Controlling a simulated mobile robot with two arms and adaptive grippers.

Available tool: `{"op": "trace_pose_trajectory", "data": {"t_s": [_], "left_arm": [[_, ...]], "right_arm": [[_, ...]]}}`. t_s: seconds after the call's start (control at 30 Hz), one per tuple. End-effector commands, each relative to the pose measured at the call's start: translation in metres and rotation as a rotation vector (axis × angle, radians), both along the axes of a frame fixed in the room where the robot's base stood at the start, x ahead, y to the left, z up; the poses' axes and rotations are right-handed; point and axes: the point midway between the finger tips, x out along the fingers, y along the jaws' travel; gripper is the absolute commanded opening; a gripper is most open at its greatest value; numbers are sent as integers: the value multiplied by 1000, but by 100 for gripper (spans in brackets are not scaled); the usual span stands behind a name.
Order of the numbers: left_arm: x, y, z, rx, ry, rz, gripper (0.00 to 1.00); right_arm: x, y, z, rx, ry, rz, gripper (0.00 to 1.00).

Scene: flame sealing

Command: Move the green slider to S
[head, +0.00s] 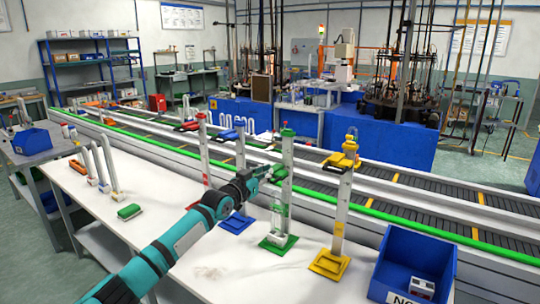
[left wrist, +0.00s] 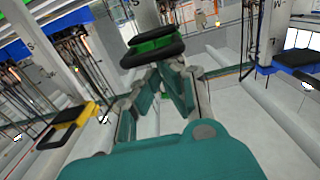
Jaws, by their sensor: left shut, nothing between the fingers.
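The green post (head: 287,200) stands upright on its green base (head: 278,243) on the white table. The green slider (left wrist: 152,46), with dark pads, is on its post in the left wrist view, just ahead of my left gripper (left wrist: 165,74). In the head view, my left gripper (head: 262,172) is beside the post at about mid-height, and its fingers are shut and empty. The fingertips look close to the slider; I cannot tell whether they touch it. I cannot make out the post's S mark in the head view. My right gripper is out of view.
A yellow post (head: 342,205) stands to the right, with red (head: 203,150) and blue (head: 240,160) posts to the left. A blue bin (head: 412,262) is at the front right. A green block (head: 129,211) lies at the table's left; a conveyor (head: 400,195) runs behind.

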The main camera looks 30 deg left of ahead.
Motion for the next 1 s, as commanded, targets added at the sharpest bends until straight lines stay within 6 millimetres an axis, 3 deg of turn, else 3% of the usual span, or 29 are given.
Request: {"op": "trace_pose_trajectory", "data": {"t_s": [1.0], "left_arm": [[0, 0, -45, 0, 5, 0, 0]], "right_arm": [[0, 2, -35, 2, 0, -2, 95]]}}
